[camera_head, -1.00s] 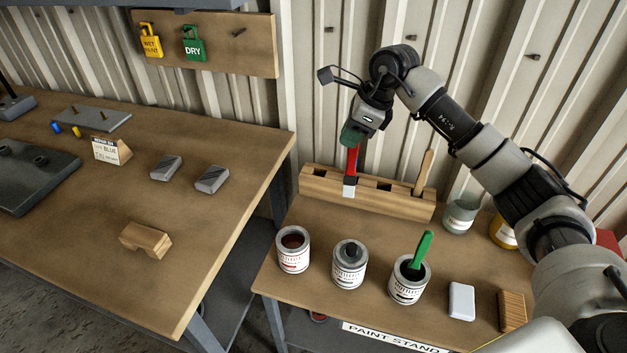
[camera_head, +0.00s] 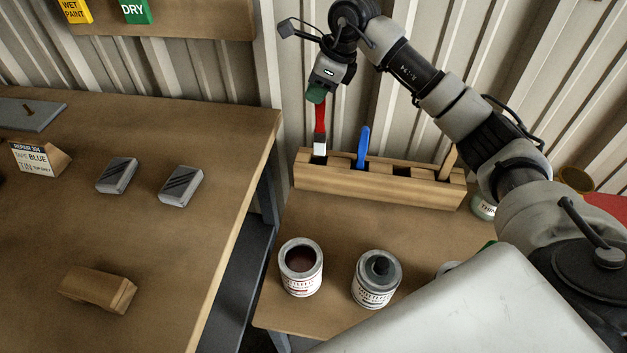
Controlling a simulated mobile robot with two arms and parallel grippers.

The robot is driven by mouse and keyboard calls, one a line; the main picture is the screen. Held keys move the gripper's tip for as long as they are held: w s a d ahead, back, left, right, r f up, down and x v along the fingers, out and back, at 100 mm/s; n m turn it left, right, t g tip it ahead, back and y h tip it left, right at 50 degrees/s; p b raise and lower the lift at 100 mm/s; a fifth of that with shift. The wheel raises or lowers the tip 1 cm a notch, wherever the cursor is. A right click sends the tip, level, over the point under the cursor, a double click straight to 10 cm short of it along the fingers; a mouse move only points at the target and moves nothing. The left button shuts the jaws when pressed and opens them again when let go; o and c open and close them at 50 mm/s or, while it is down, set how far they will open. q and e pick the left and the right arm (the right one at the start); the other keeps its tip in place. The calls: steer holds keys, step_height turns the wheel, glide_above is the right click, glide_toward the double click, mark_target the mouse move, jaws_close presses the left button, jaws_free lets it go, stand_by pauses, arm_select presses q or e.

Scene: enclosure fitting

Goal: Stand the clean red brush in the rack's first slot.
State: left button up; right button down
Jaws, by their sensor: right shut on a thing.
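My right gripper (camera_head: 317,95) is shut on the handle of the red brush (camera_head: 320,118). The brush hangs upright with its pale head down, over the leftmost slot of the wooden rack (camera_head: 385,190). The head's lower end meets the dark slot opening in the picture; I cannot tell whether it is inside or just above. A blue brush (camera_head: 363,146) stands in the second slot from the left. A wooden-handled brush (camera_head: 449,160) stands at the rack's right end. The third slot is empty. My left gripper is not in view.
Two paint tins, one with dark red paint (camera_head: 301,265) and one grey (camera_head: 376,277), stand in front of the rack. My own arm and body hide the stand's right side. The workbench (camera_head: 215,240) at left is separated by a gap.

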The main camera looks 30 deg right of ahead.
mark_target(315, 130)
step_height(315, 130, down, 6)
steer(key=shift+w+f+p, duration=0.15)
steer(key=shift+p, duration=0.15)
step_height(315, 130, down, 4)
steer(key=shift+r, duration=0.15)
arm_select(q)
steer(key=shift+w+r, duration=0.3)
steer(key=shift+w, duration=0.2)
arm_select(e)
steer(key=shift+f, duration=0.35)
steer(key=c, duration=1.1)
jaws_free()
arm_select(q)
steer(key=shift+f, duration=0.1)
